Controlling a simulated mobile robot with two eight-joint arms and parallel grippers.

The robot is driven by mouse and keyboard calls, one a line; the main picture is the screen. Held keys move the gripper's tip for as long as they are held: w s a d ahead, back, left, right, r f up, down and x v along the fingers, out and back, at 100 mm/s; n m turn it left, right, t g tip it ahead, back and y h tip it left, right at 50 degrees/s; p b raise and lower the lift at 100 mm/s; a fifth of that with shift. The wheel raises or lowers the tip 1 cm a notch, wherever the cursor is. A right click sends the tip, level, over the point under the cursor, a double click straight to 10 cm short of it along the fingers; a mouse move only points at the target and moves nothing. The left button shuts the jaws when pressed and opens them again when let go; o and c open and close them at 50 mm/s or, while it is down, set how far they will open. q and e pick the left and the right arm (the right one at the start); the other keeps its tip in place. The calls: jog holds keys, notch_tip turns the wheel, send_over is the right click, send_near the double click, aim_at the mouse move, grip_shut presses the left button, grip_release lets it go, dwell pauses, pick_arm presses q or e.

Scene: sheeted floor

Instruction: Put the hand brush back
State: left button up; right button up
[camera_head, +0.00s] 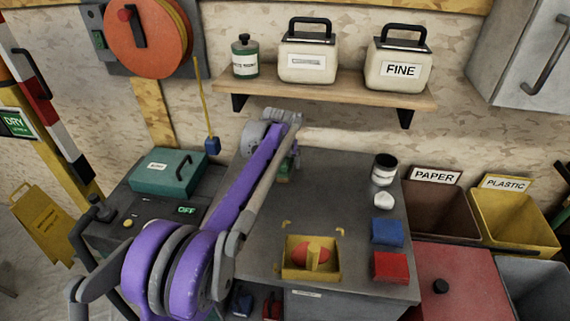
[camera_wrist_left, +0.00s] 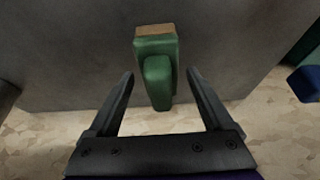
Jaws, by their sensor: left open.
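The hand brush (camera_wrist_left: 158,67) is green with a tan strip at its far end. In the wrist view it lies on the grey worktop, with its handle pointing toward my left gripper (camera_wrist_left: 160,78). The two fingers are open, one on each side of the handle, with gaps on both sides. In the head view my left gripper (camera_head: 291,150) is at the back left of the worktop (camera_head: 340,185). A bit of the green brush (camera_head: 283,173) shows below it; the arm and gripper hide the rest. My right gripper is not in view.
A yellow tray (camera_head: 285,272) with a red-orange thing stands at the worktop's front, near blue (camera_head: 387,232) and red (camera_head: 390,266) pads. A black-lidded jar (camera_head: 384,168) is at the back right. A shelf (camera_head: 330,91) with canisters hangs above. The worktop's middle is clear.

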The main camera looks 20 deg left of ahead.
pick_arm(q)
jog(key=v, duration=1.1)
jog(key=shift+p, duration=0.4)
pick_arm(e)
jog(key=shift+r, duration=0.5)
